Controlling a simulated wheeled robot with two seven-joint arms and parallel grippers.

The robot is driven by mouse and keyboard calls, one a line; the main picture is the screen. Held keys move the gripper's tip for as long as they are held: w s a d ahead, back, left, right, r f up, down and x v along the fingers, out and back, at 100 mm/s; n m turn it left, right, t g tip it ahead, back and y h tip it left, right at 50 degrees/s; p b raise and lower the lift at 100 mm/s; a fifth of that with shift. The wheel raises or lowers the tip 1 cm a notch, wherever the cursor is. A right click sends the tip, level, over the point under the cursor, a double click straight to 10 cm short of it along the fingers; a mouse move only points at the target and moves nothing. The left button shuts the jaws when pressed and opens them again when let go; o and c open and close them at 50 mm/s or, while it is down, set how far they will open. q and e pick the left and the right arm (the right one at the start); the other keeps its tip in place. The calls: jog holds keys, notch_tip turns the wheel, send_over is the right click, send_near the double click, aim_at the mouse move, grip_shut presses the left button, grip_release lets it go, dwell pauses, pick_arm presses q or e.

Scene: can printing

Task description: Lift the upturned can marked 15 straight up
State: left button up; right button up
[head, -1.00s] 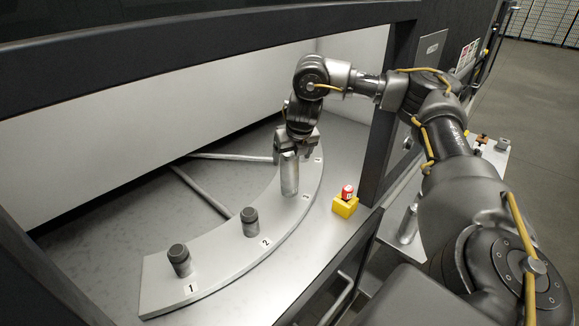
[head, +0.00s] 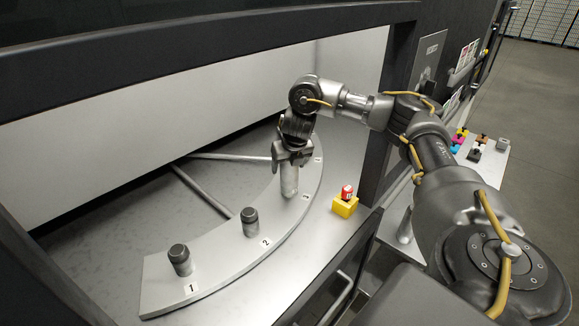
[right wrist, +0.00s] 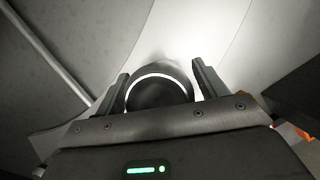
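A silver can (head: 290,182) stands upside down at the place marked 3 on the curved grey plate (head: 222,263). No 15 can be read on it. My right gripper (head: 291,160) points down over the can's upper part, with a finger on either side. In the right wrist view the can's dark round end with a bright rim (right wrist: 160,87) sits between the fingers of the right gripper (right wrist: 161,78). The fingers look open, with a narrow gap at the right; contact at the left cannot be told. My left gripper is not in view.
Dark-topped posts stand at place 1 (head: 180,260) and place 2 (head: 250,221). A yellow block (head: 344,207) with a red top (head: 347,192) sits right of the plate. A dark frame post (head: 384,130) stands close to my right arm. A side table (head: 487,170) holds small coloured items.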

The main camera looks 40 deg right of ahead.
jog(key=c, duration=0.8)
jog(key=shift+r, duration=0.15)
jog(key=shift+r, duration=4.85)
